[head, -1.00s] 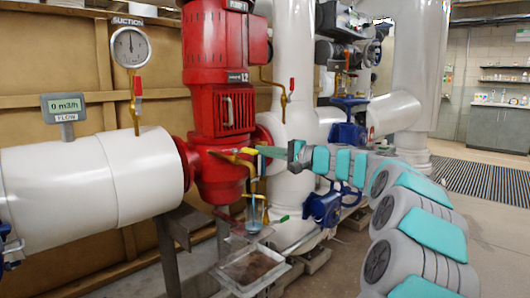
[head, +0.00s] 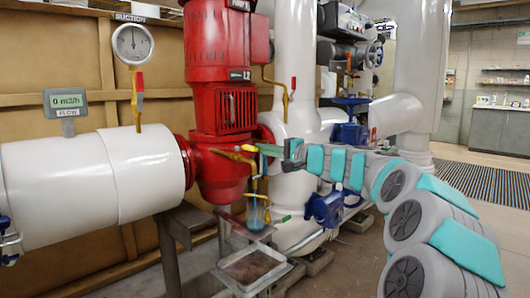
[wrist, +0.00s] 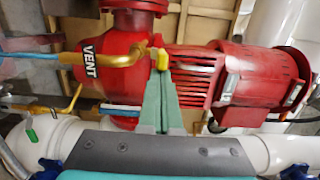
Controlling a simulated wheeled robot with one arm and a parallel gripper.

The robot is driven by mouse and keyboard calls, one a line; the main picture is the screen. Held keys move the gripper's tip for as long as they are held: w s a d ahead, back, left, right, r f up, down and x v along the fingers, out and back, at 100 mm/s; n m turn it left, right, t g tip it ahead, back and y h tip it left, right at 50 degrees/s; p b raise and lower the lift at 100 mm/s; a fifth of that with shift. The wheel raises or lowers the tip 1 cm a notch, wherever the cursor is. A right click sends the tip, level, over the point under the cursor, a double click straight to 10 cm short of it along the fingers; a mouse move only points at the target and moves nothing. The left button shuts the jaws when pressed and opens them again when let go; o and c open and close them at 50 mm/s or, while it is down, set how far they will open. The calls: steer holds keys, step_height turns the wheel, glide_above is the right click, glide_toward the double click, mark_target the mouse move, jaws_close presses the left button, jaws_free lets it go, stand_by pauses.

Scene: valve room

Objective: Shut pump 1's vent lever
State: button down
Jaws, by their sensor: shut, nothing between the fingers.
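Pump 1's red body (head: 222,165) stands left of my arm. A brass vent pipe with a yellow lever (head: 247,148) comes off its side. A bluish clear cup (head: 257,214) hangs below the vent pipe. The fingers partly hide the lever.
A metal drip tray (head: 253,268) lies below the cup. Blue valves (head: 325,208) and white pipes (head: 295,180) stand close behind my arm. A red-handled gauge cock (head: 138,90) and a flow display (head: 67,102) are at left. Open floor lies at right.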

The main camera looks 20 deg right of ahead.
mark_target(248, 149)
steer(key=shift+s+a+f+m+t+h+b, duration=0.1)
steer(key=shift+s+a+m+t+h+b, duration=0.15)
steer(key=shift+a+m+h+b, duration=0.35)
steer(key=shift+s+a+f+m+t+h+b, duration=0.15)
steer(key=shift+a+m+t+h+b, duration=0.15)
steer(key=shift+h+b, duration=0.4)
steer(key=h, duration=0.1)
steer(key=a+m+b, duration=0.1)
steer(key=a+h, duration=0.1)
steer(key=shift+s+r+m+t+h+b, duration=0.2)
steer(key=shift+s+m+t+h+b, duration=0.1)
steer(key=shift+m, duration=0.1)
steer(key=w+a+m+g+h+p, duration=0.2)
steer(key=w+a+m+h+p, duration=0.2)
steer(key=a+h, duration=0.5)
steer(key=m+h+p, duration=0.2)
steer(key=m, duration=0.1)
steer(key=shift+a+r, duration=0.2)
steer(key=shift+w+a+r, duration=0.1)
steer(key=shift+a, duration=0.1)
